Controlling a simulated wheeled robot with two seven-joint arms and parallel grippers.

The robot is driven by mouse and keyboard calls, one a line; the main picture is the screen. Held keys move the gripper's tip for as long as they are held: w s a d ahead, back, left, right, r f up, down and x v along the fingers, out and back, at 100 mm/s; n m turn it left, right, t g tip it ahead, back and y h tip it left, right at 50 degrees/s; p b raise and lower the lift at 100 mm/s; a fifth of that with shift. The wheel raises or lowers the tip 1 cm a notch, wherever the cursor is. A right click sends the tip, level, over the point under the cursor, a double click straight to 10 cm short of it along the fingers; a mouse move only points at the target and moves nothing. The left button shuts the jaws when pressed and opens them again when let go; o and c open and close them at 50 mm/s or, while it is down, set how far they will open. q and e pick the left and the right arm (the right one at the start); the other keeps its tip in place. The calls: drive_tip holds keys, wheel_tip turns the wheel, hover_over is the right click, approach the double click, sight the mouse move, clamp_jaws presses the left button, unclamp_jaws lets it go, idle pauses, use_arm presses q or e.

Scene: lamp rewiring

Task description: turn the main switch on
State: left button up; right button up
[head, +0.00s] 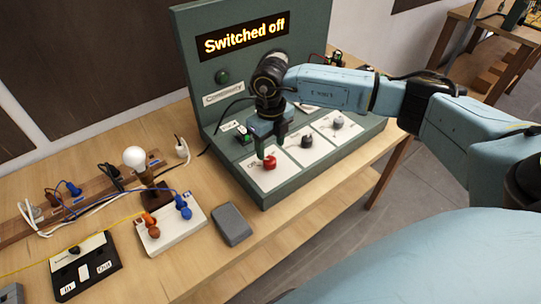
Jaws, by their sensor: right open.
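The green switch panel (325,25) stands on the wooden table, with a display (246,35) reading "Switched off". On its sloping front are a red knob (270,162) on a white plate, a dark knob (307,141) and a grey knob (338,122). Which one is the main switch I cannot read from the small labels. My right gripper (266,148) is open and points down just above and behind the red knob. Whether a fingertip touches the knob I cannot tell. My left gripper is out of view.
A lamp bulb (134,158) on a stand, a white terminal block (172,235) with orange and blue plugs, a grey box (232,224) and a black box (84,268) lie left of the panel. Loose wires cross the table. The table's front edge is close.

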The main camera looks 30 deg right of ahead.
sight(270, 160)
drive_tip(key=shift+f, duration=2.8)
drive_tip(key=c, duration=1)
drive_tip(key=shift+o, duration=0.2)
